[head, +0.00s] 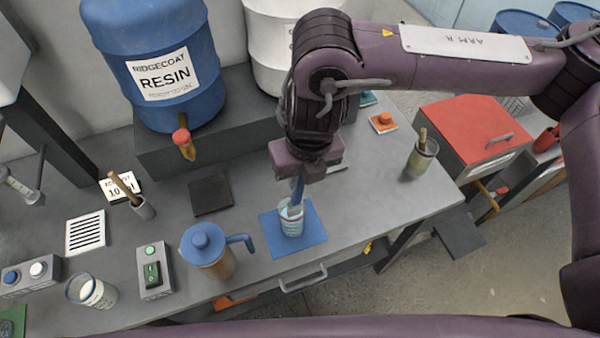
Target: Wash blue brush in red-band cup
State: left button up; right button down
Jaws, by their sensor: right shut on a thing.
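My right gripper (299,178) points down and is shut on the blue brush (297,192). The brush's lower end goes down into the mouth of a clear cup (291,222). The cup stands upright on a blue mat (318,238) near the bench's front edge. Bands show on this cup, but I cannot make out a clear red one. The bristles are hidden or too small to tell. My left gripper is not in view.
A blue-lidded jug (205,255) stands close left of the mat. A second cup (92,291) and a switch box (153,272) are farther left. A small pot with a stick (143,209) and another pot (421,160) flank the work area. A blue resin drum (155,65) stands behind.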

jog(key=shift+s+d+r+p, duration=0.1)
jog(key=shift+d+r+p, duration=0.05)
jog(key=shift+r+p, duration=0.9)
jog(key=shift+s+d+r+p, duration=0.1)
jog(key=shift+r+p, duration=0.6)
jog(key=shift+r, duration=0.55)
notch_tip(320, 180, up, 2)
jog(key=shift+r+p, duration=0.15)
jog(key=shift+p, duration=0.8)
jog(key=shift+r+p, duration=0.45)
jog(key=shift+r, duration=0.45)
jog(key=shift+f, duration=0.1)
